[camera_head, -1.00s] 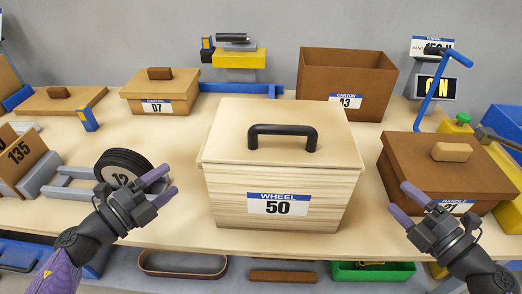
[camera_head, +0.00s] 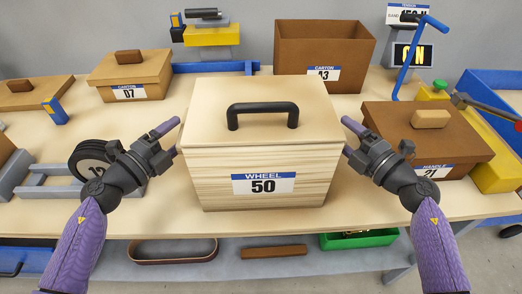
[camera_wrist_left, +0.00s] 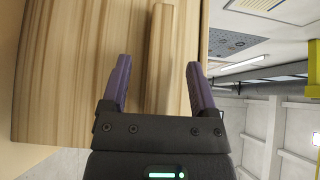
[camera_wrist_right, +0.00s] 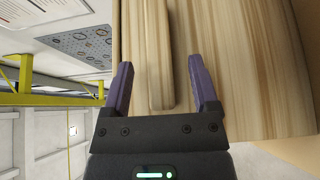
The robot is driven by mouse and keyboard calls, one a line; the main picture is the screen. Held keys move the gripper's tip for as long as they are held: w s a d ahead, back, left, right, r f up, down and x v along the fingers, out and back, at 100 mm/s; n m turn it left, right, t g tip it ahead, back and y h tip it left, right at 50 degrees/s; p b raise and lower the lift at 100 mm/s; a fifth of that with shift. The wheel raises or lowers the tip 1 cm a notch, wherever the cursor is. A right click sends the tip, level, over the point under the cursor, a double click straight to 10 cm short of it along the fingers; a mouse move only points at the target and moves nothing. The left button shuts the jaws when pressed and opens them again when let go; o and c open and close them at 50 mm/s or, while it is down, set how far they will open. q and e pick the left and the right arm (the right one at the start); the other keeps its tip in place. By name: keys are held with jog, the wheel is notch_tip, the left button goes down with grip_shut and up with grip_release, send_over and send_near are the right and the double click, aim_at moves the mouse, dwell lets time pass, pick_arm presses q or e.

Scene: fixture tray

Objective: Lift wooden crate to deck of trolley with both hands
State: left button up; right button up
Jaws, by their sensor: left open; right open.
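The wooden crate (camera_head: 262,170), pale, with a black top handle and a "WHEEL 50" label, stands upright at the table's front middle. My left gripper (camera_head: 172,138) is at the crate's left side, open. In the left wrist view its fingers (camera_wrist_left: 157,66) lie either side of a wooden strip (camera_wrist_left: 160,45) on the crate wall. My right gripper (camera_head: 347,137) is at the right side, open. In the right wrist view its fingers (camera_wrist_right: 160,64) likewise straddle a strip (camera_wrist_right: 157,45). Neither is closed on it. I cannot clearly identify the trolley deck.
A brown "HANDLE 21" box (camera_head: 440,148) stands close right of my right gripper. A black wheel (camera_head: 92,160) on a grey fixture is behind my left gripper. Brown cartons (camera_head: 320,60) stand behind. Blue and yellow equipment (camera_head: 495,90) is at the right edge.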

jog(key=shift+w+a, duration=0.4)
jog(key=shift+w, duration=0.2)
pick_arm(q)
jog(key=shift+w+d, duration=0.4)
jog(key=shift+w, duration=0.2)
grip_shut()
pick_arm(e)
grip_shut()
